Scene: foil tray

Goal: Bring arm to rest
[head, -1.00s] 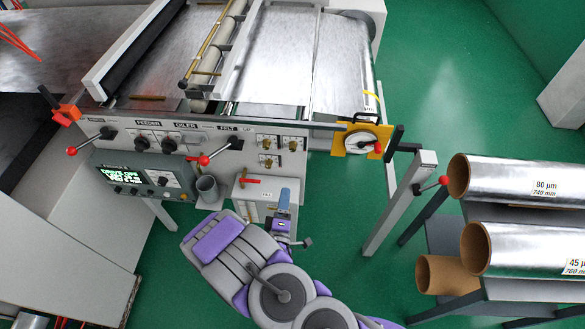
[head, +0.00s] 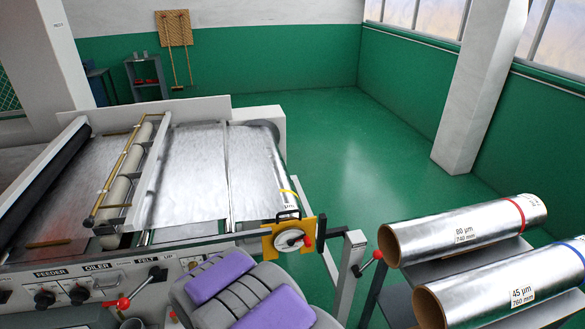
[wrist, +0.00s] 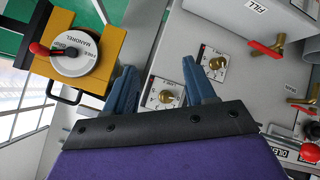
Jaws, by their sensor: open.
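My arm, grey and purple, shows folded at the bottom of the head view. My gripper (wrist: 158,88) is out of sight in the head view. In the wrist view its two blue fingers stand apart with nothing between them. Beyond the fingers is the grey machine panel (wrist: 190,40) with brass valves on white dial plates (wrist: 166,96). The yellow mandrel unit (wrist: 107,48) with its white dial and red-tipped lever is at the upper left of the wrist view, and it also shows in the head view (head: 268,245).
The foil machine (head: 185,165) fills the left of the head view. Foil rolls marked 80 µm (head: 460,235) and 45 µm (head: 500,290) lie on a rack at the right. A red-knobbed lever (head: 378,256) sticks out near them. Green floor (head: 350,150) is clear behind.

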